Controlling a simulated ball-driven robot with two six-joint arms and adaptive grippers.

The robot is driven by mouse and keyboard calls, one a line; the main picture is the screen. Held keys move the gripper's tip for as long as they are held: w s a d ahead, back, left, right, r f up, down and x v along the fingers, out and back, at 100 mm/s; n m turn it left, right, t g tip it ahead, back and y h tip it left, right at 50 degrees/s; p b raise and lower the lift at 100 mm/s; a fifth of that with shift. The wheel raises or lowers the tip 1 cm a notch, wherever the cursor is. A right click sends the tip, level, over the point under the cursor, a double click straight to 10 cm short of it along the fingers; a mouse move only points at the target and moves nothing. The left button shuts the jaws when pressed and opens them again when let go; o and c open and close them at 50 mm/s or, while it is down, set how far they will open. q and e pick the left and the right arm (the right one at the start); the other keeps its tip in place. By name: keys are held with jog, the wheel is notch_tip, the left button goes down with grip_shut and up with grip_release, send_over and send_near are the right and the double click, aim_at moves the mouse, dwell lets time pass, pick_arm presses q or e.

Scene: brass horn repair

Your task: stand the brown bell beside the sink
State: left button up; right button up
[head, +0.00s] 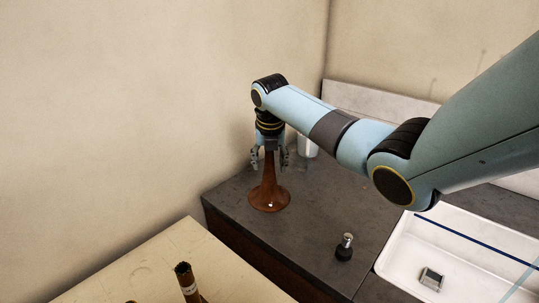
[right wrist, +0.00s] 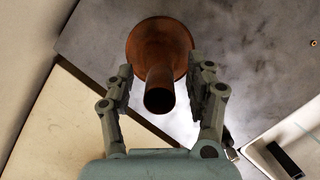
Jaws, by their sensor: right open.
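The brown bell (head: 269,196) stands upright on the dark counter, flared end down, to the left of the white sink (head: 393,268). My right gripper (head: 270,160) points down over the bell, its fingers on either side of the narrow stem. In the right wrist view the bell (right wrist: 158,48) shows from above, its open narrow end between the spread fingers (right wrist: 163,78). The gripper is open, and a gap shows on both sides of the stem. A corner of the sink also shows in the right wrist view (right wrist: 256,146). My left gripper is out of view.
A small dark-based object with a metal top (head: 344,248) stands on the counter (head: 310,222) between bell and sink. A pale cup-like object (head: 307,147) is partly hidden behind my arm. Brown tubes (head: 188,284) stand at the pale table (head: 130,268). The counter around the bell is clear.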

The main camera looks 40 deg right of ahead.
jog(key=v, duration=1.2)
jog(key=shift+b, duration=0.35)
